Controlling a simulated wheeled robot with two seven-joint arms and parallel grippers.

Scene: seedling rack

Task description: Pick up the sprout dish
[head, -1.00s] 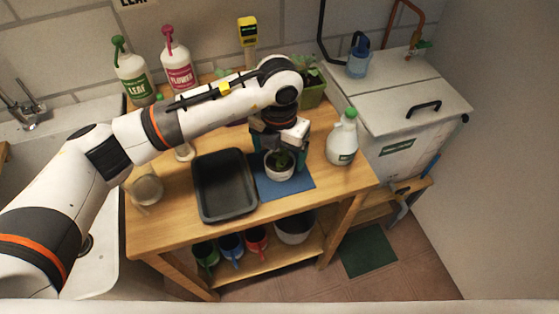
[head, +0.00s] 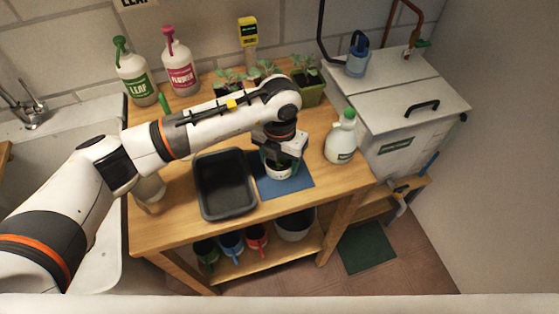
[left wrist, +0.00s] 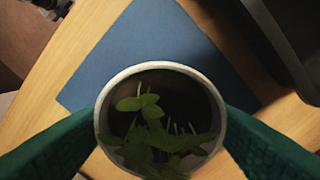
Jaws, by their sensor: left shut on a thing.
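The sprout dish is a round white pot with dark soil and green sprouts. In the head view the sprout dish (head: 278,172) is at the blue mat, partly hidden by my gripper. In the left wrist view the sprout dish (left wrist: 104,112) fills the lower middle, upright, between two green fingers. My left gripper (head: 279,163) comes from above and is shut on the dish, one finger at each side; it also shows in the left wrist view (left wrist: 160,132). I cannot tell whether the dish touches the mat. My right gripper is not in view.
The blue mat (head: 296,184) lies on the wooden bench. A black tray (head: 226,213) is left of it, a white jug (head: 341,140) right. Potted seedlings (head: 308,88) and the LEAF (head: 139,90) and FLOWER (head: 180,78) bottles stand behind. The bench front is clear.

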